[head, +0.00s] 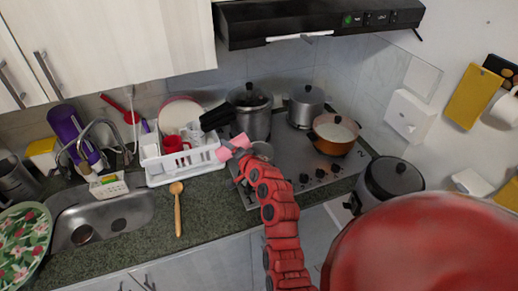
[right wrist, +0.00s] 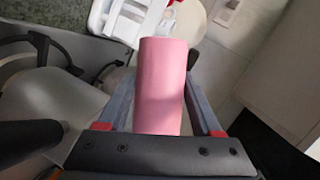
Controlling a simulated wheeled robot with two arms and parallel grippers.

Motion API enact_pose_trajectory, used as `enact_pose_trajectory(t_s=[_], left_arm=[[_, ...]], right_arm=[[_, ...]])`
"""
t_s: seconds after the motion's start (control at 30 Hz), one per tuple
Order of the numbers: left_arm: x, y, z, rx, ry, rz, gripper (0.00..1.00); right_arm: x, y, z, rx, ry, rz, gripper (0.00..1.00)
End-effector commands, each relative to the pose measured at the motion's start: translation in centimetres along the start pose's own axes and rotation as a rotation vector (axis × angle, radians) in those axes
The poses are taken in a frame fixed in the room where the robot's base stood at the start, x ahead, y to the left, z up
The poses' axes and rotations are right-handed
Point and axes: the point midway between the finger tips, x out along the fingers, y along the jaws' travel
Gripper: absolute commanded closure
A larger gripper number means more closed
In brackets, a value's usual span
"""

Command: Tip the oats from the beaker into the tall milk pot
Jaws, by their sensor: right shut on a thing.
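My right gripper (head: 238,148) is at the end of the red arm, over the front left of the hob. It is shut on a pink beaker (right wrist: 162,85), which lies between its two fingers in the right wrist view. The beaker (head: 224,154) looks tilted in the head view, and its mouth and any oats cannot be made out. A tall steel pot (head: 251,121) with a long black handle stands just behind the gripper, at the hob's back left; the beaker is in front of it and apart from it. My left gripper is not in view.
A white dish rack (head: 186,162) with a red mug (head: 174,144) stands just left of the beaker. A second steel pot (head: 306,107) and an orange pan (head: 334,136) are on the hob. A wooden spoon (head: 177,208) lies on the counter by the sink (head: 118,212).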

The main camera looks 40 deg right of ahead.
Motion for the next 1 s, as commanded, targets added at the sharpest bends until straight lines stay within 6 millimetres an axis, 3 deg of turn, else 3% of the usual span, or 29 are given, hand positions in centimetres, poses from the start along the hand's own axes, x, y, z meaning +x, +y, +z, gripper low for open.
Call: enact_pose_trajectory(t_s=[1.0], left_arm=[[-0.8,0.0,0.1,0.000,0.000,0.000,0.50]], right_arm=[[-0.5,-0.6,-1.1,0.128,-0.029,-0.041,0.92]])
